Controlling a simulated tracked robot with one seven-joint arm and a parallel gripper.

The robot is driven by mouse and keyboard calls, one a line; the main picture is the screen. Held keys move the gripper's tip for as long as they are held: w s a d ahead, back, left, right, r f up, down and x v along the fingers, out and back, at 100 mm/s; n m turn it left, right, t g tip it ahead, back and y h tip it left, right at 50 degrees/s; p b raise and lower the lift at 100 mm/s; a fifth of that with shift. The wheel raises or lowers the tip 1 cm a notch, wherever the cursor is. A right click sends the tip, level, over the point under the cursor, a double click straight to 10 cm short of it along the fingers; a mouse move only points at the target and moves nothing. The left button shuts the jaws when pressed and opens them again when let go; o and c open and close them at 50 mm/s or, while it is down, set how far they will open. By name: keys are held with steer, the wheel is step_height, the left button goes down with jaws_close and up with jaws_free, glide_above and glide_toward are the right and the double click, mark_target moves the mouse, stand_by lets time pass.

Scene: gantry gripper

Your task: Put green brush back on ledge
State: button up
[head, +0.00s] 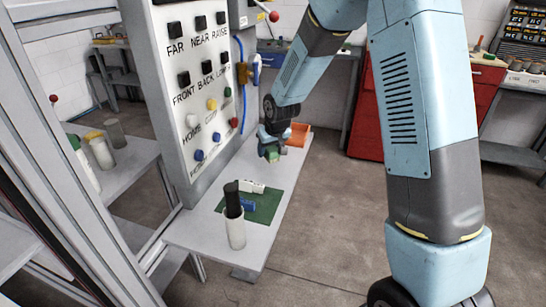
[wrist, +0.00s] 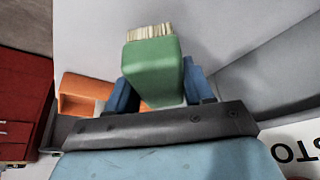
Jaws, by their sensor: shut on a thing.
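The green brush (wrist: 152,72) with pale bristles is between the blue fingers of my gripper (wrist: 160,84) in the wrist view, bristles pointing away from the palm. My gripper is shut on it. In the head view my gripper (head: 270,143) is over the far part of the grey ledge (head: 200,232), in front of the orange holder, with the green brush (head: 271,154) showing small at its tip. Whether the brush touches the ledge cannot be told.
The orange holder (head: 298,135) stands at the ledge's far end. A green mat (head: 268,205) with blue and white items and a white cup (head: 235,233) holding a dark cylinder stand nearer. The button panel (head: 195,90) rises along the ledge's left side.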

steer(key=shift+w+f, duration=0.2)
steer(key=shift+f, duration=1.55)
steer(key=o, duration=1.4)
steer(key=shift+f, duration=0.1)
steer(key=v, duration=1.2)
